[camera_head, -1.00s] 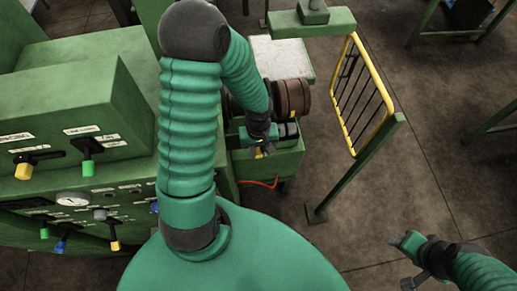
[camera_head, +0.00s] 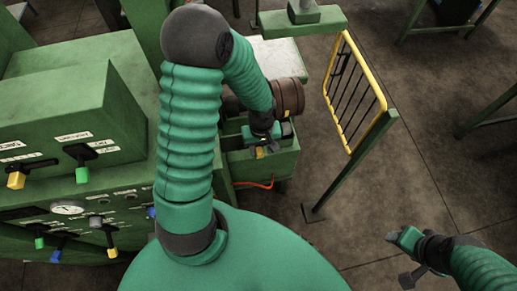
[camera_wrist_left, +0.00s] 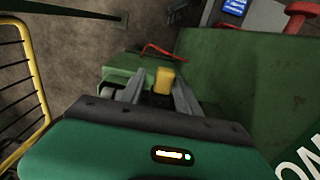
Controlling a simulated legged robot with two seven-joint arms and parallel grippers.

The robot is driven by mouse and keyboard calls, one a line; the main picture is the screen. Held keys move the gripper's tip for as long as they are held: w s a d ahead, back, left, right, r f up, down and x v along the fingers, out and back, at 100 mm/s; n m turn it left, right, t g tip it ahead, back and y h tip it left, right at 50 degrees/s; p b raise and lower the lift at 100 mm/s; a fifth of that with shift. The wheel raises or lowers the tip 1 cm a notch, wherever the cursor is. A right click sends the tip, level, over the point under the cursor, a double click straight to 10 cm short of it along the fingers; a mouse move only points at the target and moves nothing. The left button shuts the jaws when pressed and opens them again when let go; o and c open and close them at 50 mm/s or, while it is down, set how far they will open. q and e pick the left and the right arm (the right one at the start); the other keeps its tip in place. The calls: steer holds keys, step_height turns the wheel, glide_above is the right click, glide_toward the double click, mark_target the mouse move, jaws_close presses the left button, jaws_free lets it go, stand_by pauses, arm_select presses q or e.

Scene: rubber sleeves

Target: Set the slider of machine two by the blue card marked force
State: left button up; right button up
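My left gripper (camera_head: 268,145) reaches down over a small green machine (camera_head: 283,163) beside the dark brown roller. In the left wrist view its two grey fingers (camera_wrist_left: 158,95) stand apart, one on each side of a yellow slider knob (camera_wrist_left: 164,78). Gaps show between knob and fingers. A bit of the knob (camera_head: 260,152) also shows in the head view. A small blue card or screen (camera_wrist_left: 235,7) is at the top of the left wrist view; its writing is too small to read. My right gripper (camera_head: 405,258) hangs at the lower right, away from the machines; its fingers are unclear.
A large green console (camera_head: 70,120) with yellow, green and blue handles and a gauge (camera_head: 68,207) stands at left. A yellow barred guard (camera_head: 355,90) stands right of the small machine. A red cable (camera_head: 255,185) runs along its near side. Open floor lies at right.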

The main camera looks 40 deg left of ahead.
arm_select(q)
steer(key=shift+o, duration=0.3)
steer(key=shift+d, duration=0.1)
steer(key=shift+r, duration=0.45)
step_height(320, 180, up, 16)
steer(key=shift+w+p, duration=0.15)
steer(key=shift+p, duration=0.15)
steer(key=shift+f, duration=0.2)
steer(key=s+d+f+m+t+b, duration=0.2)
steer(key=d+f+m+b, duration=0.4)
steer(key=d+f+m, duration=0.2)
step_height(320, 180, down, 2)
steer(key=shift+s+d+f+m, duration=0.2)
steer(key=shift+s+d+m, duration=0.15)
steer(key=shift+m, duration=0.75)
